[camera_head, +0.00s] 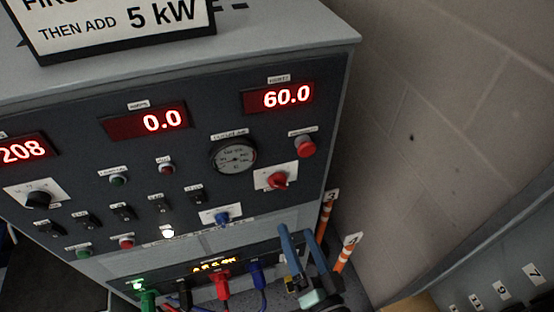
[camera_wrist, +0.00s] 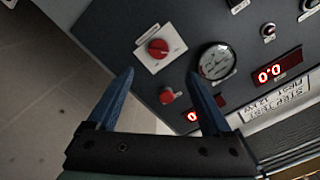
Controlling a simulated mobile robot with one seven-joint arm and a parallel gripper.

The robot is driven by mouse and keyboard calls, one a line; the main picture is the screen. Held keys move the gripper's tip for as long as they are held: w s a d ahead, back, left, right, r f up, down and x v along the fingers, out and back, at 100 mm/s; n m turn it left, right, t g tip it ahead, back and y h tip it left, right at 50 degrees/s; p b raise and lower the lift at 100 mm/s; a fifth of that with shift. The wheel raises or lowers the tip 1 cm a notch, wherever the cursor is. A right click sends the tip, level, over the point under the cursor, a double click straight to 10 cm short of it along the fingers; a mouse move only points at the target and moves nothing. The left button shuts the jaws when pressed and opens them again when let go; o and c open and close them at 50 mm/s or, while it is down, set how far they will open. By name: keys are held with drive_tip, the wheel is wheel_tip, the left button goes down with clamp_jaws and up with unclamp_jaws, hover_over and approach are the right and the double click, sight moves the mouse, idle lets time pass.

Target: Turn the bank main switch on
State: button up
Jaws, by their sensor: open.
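A control panel (camera_head: 100,150) with digital displays, knobs and buttons fills the head view. A red rotary switch (camera_head: 277,180) on a white plate is at its right side; it also shows in the wrist view (camera_wrist: 158,47). A blue knob (camera_head: 221,218) on a white plate sits lower left of it. The labels are too small to read, so I cannot tell which one is the bank main switch. My gripper (camera_head: 296,231) is open and empty, below the red switch in the head view. In the wrist view, the red switch lies beyond and between the blue fingertips (camera_wrist: 160,75), apart from them.
A red push button (camera_head: 305,146) and a round gauge (camera_head: 233,156) are near the red switch. Green, black, red and blue plugs (camera_head: 221,283) with cables stick out below. Orange-striped posts (camera_head: 345,252) stand at the right. A block wall (camera_head: 450,90) bounds the right side.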

sight(280, 187)
drive_tip(key=p+x, duration=0.2)
drive_tip(key=x, duration=1)
drive_tip(key=shift+w, duration=0.25)
drive_tip(key=shift+d, duration=0.1)
clamp_jaws()
drive_tip(key=shift+m, duration=0.3)
